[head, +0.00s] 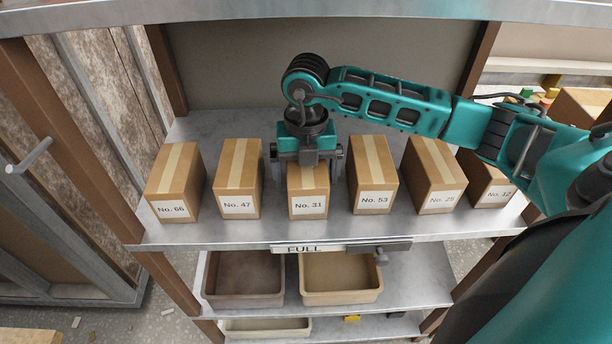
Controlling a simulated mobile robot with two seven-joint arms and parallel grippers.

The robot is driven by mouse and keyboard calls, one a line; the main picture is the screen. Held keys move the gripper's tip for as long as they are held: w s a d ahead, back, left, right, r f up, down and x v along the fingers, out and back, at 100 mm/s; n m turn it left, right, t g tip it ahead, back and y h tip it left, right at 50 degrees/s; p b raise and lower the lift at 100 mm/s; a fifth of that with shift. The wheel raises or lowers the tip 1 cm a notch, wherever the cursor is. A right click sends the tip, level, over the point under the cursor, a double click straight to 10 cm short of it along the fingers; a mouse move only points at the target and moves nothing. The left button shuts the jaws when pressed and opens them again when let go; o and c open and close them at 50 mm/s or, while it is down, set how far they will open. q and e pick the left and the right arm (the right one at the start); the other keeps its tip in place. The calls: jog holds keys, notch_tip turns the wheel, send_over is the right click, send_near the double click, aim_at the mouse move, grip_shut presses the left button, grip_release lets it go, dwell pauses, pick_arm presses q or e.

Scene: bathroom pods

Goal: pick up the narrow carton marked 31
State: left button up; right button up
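The narrow carton marked No. 31 (308,205) stands upright on the metal shelf, between the No. 47 carton (238,190) and the No. 53 carton (372,188). My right gripper (308,172) comes down over it from above, its arm reaching in from the right. Its fingers are apart and straddle the top of the No. 31 carton, one on each side. I cannot tell whether they press on it. The gripper hides the carton's top and rear. My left gripper is not in view.
The row also has cartons No. 66 (174,185), No. 25 (434,175) and No. 12 (487,180). Gaps beside No. 31 are narrow. A "FULL" label (308,248) is on the shelf's front edge. Brown bins (243,299) sit on the shelf below. Uprights (165,70) bound the bay.

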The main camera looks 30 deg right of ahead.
jog(key=c, duration=1.3)
jog(key=shift+o, duration=0.2)
jog(key=shift+r, duration=0.1)
